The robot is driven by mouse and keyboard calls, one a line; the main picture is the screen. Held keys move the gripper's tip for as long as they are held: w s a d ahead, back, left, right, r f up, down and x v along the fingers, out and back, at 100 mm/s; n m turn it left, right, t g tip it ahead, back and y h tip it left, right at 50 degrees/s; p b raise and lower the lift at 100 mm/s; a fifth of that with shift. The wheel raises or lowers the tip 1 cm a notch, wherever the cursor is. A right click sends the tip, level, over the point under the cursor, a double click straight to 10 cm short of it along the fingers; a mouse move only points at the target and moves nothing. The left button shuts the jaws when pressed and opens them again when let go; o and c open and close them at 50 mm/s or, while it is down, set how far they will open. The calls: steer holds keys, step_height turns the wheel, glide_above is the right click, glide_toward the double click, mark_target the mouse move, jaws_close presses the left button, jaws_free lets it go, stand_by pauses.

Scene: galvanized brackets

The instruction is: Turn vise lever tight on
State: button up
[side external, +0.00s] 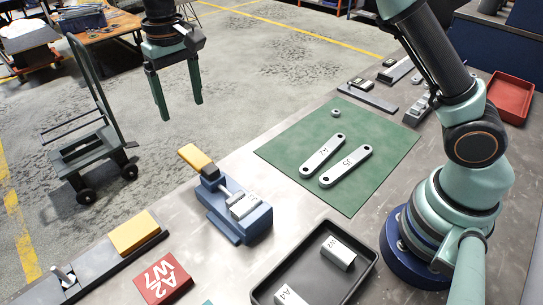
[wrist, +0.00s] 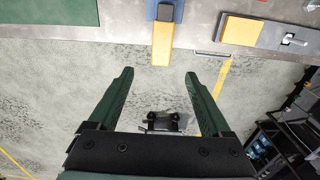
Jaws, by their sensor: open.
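The blue vise (side external: 238,220) stands near the table's front edge in the side view, with a grey metal piece (side external: 243,204) at its jaws. Its yellow lever (side external: 195,157) sticks out from the end toward the edge. In the wrist view the lever (wrist: 162,45) hangs past the table edge, below the blue vise end (wrist: 165,9). My gripper (side external: 179,106) is open and empty, above and left of the lever, apart from it. In the wrist view my gripper (wrist: 159,74) has its fingertips to either side of the lever's line, short of it.
A green mat (side external: 290,140) bears two grey links. A black tray (side external: 360,257) with small blocks and a red block (side external: 163,277) lie nearby. A yellow block (side external: 134,232) sits on a dark rail. Open floor lies beyond the edge, with a cart (side external: 91,150).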

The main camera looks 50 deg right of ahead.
mark_target(192, 153)
step_height(192, 153, down, 13)
steer(key=shift+a+r, duration=0.15)
steer(key=shift+r, duration=0.05)
stand_by(0.4)
jaws_close()
